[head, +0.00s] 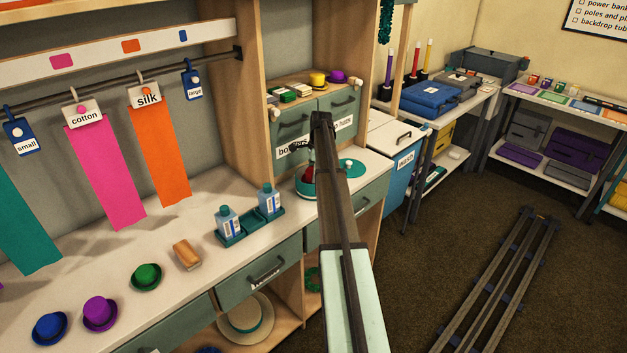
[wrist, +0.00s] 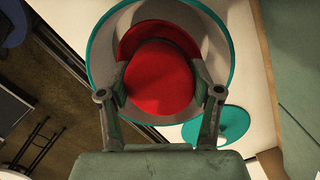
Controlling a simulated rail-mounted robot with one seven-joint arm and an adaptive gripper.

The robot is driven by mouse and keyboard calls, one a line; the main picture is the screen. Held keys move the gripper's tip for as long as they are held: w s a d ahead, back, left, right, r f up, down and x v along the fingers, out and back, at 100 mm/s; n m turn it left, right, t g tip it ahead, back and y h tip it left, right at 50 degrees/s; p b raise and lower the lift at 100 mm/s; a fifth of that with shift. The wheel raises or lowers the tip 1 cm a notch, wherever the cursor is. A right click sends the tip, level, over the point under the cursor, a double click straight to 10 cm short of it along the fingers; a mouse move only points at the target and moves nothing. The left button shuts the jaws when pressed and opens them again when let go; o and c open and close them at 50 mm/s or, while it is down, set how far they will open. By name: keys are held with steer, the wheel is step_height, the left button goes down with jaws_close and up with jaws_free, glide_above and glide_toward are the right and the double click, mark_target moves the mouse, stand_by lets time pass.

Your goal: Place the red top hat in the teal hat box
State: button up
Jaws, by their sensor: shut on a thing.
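My gripper (wrist: 158,90) is shut on the red top hat (wrist: 160,75), with one finger on each side of the crown. The hat is within the round opening of the teal hat box (wrist: 225,30), which has a teal rim and a pale inside. Whether the hat touches the box's bottom cannot be told. In the head view the box (head: 303,190) stands on the counter, and a bit of the red hat (head: 309,173) shows at its opening. My arm hides much of both. The teal lid (wrist: 222,126) lies flat beside the box; it also shows in the head view (head: 354,168).
A teal tray (head: 250,228) with two bottles stands left of the box. A wooden brush (head: 187,254) and green (head: 146,277), purple (head: 100,313) and blue (head: 50,328) hats lie farther left. Drawers (head: 293,130) stand behind. The counter's front edge is close to the box.

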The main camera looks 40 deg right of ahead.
steer(key=shift+f+p, duration=0.35)
steer(key=shift+f, duration=1.45)
steer(key=shift+f, duration=0.15)
steer(key=o, duration=0.9)
steer(key=r+b, duration=0.1)
steer(key=r, duration=0.3)
steer(key=d+r+b, duration=0.1)
steer(key=r, duration=0.3)
steer(key=r+b, duration=0.1)
steer(key=r, duration=0.3)
steer(key=shift+s+d+r, duration=0.15)
steer(key=shift+s, duration=0.2)
